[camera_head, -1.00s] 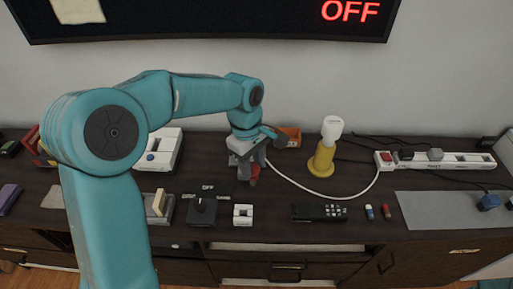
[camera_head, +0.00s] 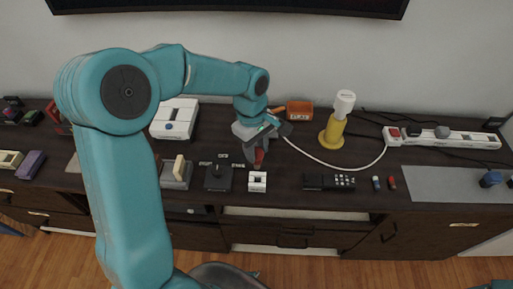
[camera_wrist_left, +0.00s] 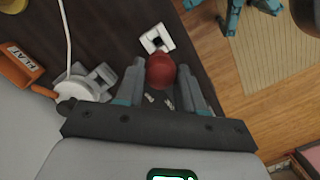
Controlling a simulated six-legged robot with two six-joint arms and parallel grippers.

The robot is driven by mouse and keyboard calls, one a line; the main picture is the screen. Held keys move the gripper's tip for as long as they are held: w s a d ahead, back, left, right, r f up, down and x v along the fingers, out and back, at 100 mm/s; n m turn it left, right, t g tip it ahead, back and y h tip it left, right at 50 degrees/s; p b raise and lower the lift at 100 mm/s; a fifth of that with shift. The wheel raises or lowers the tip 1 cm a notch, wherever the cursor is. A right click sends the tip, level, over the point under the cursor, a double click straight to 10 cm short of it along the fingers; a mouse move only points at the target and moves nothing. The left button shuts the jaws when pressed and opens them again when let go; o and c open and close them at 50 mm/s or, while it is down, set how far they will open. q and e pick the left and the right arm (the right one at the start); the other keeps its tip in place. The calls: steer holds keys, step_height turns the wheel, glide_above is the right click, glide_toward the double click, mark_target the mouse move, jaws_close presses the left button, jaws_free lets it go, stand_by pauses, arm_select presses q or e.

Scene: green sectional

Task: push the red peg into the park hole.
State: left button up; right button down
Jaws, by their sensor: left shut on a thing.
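My left gripper (camera_head: 256,158) is shut on the red peg (camera_head: 259,157), above the dark cabinet top. In the left wrist view the peg's round red end (camera_wrist_left: 160,70) shows between the two fingers (camera_wrist_left: 160,88). A small white block (camera_head: 257,181) with a dark opening stands on the cabinet top just in front of the peg. My right gripper is not in view.
A black knob box (camera_head: 218,178) and a switch box (camera_head: 176,174) stand left of the white block. A black remote-like device (camera_head: 328,182) lies to its right. A power strip (camera_head: 445,138) lies far right.

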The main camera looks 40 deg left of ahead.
mark_target(257, 160)
arm_select(q)
steer(key=shift+w+f+b, duration=0.2)
steer(key=shift+f+b, duration=1.85)
steer(key=shift+f, duration=0.75)
steer(key=shift+s, duration=0.1)
steer(key=shift+f+b, duration=1.8)
steer(key=shift+f, duration=0.4)
steer(key=o, duration=1.1)
step_height(257, 160, up, 16)
steer(key=a+p, duration=0.2)
steer(key=shift+w, duration=0.2)
steer(key=shift+r, duration=0.1)
